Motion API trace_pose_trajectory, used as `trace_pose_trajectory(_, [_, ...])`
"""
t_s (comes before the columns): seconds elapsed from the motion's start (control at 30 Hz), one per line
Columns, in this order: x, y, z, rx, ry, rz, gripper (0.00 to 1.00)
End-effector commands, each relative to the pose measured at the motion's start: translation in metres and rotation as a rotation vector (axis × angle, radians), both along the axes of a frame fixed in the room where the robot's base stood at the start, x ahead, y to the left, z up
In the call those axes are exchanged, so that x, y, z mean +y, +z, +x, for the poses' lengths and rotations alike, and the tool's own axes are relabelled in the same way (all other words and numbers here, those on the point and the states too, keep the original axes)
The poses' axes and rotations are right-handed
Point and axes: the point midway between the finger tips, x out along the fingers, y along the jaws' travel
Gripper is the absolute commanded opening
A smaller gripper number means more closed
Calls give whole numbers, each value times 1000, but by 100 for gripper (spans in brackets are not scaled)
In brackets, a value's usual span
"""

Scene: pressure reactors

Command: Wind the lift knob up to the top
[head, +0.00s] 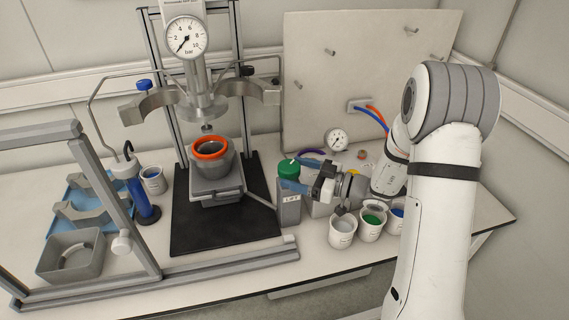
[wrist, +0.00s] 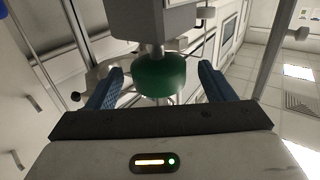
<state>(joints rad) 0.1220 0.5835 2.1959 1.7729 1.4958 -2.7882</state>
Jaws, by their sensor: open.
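The green lift knob (head: 288,167) sits on top of a grey box labelled LIFT (head: 289,212), right of the reactor stand. In the wrist view the knob (wrist: 161,76) lies between the two blue fingers of my gripper (wrist: 160,70), with a gap visible on each side. In the head view my gripper (head: 285,172) reaches the knob from the right, open, one finger on its far side and one on its near side. The grey vessel (head: 212,164) with an orange ring (head: 209,148) stands on the lift platform (head: 218,190), below the reactor head (head: 205,100) and apart from it.
White cups (head: 342,231) stand close below my wrist. Open clamp halves (head: 148,104) flank the reactor head. A pegboard (head: 370,70) stands behind. A grey frame (head: 115,200), a blue tray (head: 75,215) and a blue cylinder (head: 138,190) are at left.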

Motion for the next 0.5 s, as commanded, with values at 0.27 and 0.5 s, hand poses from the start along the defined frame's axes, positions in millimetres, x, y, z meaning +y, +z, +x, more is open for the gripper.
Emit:
trace_pose_trajectory(0.27, [33, 2, 14, 1, -7, -1, 76])
trace_pose_trajectory(0.5, [39, 0, 18, 1, -12, -1, 76])
